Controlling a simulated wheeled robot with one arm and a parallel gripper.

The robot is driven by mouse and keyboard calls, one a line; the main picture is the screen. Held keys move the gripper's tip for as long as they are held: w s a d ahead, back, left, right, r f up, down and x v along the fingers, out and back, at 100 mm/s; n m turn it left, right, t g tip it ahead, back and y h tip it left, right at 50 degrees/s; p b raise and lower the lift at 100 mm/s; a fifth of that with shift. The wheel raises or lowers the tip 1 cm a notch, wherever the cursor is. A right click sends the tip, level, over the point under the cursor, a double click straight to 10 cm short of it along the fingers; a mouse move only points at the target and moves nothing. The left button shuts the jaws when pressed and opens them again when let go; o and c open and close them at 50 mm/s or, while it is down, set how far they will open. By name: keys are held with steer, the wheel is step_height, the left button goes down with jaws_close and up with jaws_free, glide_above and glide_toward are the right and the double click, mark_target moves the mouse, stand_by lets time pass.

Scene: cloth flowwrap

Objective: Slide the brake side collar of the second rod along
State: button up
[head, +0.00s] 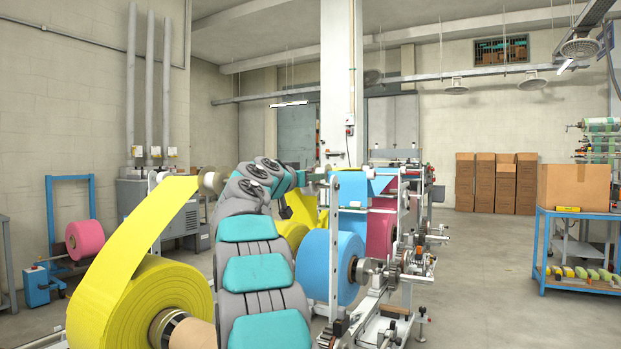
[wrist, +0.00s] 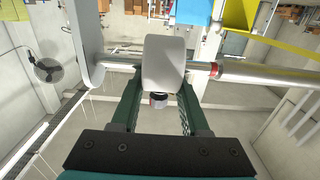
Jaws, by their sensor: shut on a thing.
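In the wrist view, a pale grey collar (wrist: 163,62) sits around a horizontal metal rod (wrist: 268,72). The rod runs on through the collar to both sides. In the head view, my gripper (head: 316,177) is small, at the end of my arm beside the machine frame; the collar cannot be made out there.
In the wrist view, a large grey flange (wrist: 86,45) stands left of the collar, and a red ring (wrist: 214,69) lies to its right. In the head view, a yellow roll (head: 135,300) and a blue roll (head: 316,268) flank my arm. Open floor (head: 500,280) lies to the right.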

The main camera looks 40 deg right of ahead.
jaws_close()
stand_by(0.8)
